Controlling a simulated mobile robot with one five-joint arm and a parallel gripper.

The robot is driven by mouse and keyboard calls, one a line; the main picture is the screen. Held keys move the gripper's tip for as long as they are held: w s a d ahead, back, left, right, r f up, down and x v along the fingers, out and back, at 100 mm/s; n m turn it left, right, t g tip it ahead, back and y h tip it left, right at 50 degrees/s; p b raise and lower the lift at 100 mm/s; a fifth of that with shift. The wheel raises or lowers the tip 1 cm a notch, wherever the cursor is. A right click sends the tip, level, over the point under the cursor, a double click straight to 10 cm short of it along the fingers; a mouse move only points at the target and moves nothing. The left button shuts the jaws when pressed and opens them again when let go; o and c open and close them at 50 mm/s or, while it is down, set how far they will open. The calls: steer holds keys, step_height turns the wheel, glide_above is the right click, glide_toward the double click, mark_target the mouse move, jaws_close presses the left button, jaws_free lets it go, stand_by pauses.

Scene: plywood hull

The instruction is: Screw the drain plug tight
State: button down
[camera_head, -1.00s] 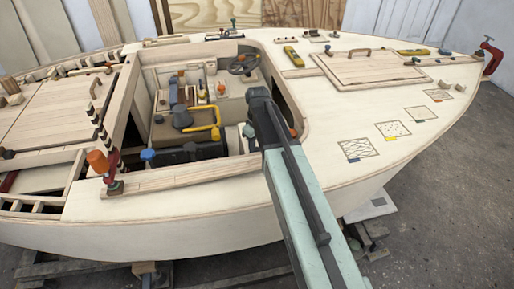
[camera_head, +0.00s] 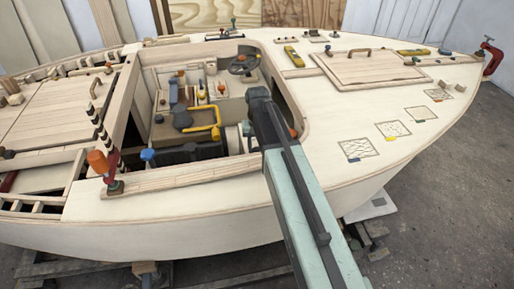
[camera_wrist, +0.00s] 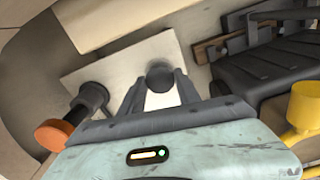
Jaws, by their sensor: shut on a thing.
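In the wrist view, a dark round knob-like part (camera_wrist: 160,73), which I take to be the drain plug, sits against a pale square plate (camera_wrist: 118,66). My gripper (camera_wrist: 161,88) has its two fingers on either side of it and is shut on it. The threads and the seat are hidden, so I cannot tell how far the plug is in. In the head view, my arm reaches into the cockpit opening, and my gripper and the plug are hidden there.
An orange-capped dark fitting (camera_wrist: 64,128) stands close left of my gripper. Dark machinery (camera_wrist: 265,72) and a yellow handle (camera_wrist: 303,107) are close on the right.

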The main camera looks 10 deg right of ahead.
mark_target(257, 150)
steer(key=shift+m, duration=0.6)
steer(key=c, duration=0.9)
jaws_free()
steer(key=shift+o, duration=0.2)
step_height(257, 150, up, 8)
steer(key=p, duration=0.8)
